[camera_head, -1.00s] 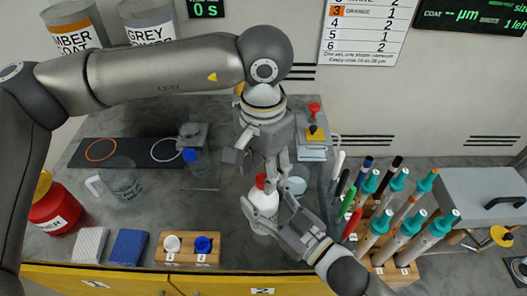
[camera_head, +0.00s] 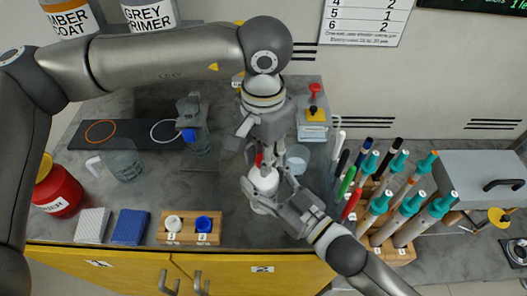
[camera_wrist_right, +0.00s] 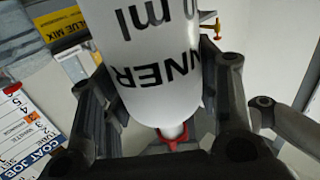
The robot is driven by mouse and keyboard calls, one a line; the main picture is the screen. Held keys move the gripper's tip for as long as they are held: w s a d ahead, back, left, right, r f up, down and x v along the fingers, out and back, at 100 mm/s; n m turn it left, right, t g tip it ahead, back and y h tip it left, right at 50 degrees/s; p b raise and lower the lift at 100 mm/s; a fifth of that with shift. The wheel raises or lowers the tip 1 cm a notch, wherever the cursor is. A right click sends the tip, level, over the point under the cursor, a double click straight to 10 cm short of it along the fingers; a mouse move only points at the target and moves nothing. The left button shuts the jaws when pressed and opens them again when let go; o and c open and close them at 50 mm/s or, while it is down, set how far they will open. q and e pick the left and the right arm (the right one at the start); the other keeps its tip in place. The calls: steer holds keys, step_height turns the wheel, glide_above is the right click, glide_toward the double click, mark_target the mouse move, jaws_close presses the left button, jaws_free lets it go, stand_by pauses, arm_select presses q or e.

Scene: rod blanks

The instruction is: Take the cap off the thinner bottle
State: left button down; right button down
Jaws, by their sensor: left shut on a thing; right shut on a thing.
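The white thinner bottle (camera_head: 262,183) stands upright on the grey worktop, and its lettering shows close up in the right wrist view (camera_wrist_right: 150,75). Its red cap (camera_head: 259,159) is at its top, partly hidden by my left fingers; the cap also shows beyond the white neck in the wrist view (camera_wrist_right: 172,141). My left gripper (camera_head: 264,154) comes down from above and is shut on the cap. My right gripper (camera_head: 276,186) is shut around the bottle's body from the right. I cannot tell whether the cap is still seated on the neck.
A rack of teal-topped rods and pens (camera_head: 395,215) stands close on the right. A wooden holder (camera_head: 190,228) with white and blue caps, a clear jug (camera_head: 122,163) and a red container (camera_head: 58,190) are left.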

arm_select(q)
steer(key=n, duration=1.3)
steer(key=shift+n, duration=0.4)
steer(key=n, duration=1.9)
steer(key=shift+r+n, duration=0.1)
steer(key=shift+n, duration=0.2)
steer(key=n, duration=2)
steer(key=shift+w+r, duration=0.1)
steer(key=shift+r, duration=0.1)
steer(key=shift+r, duration=0.95)
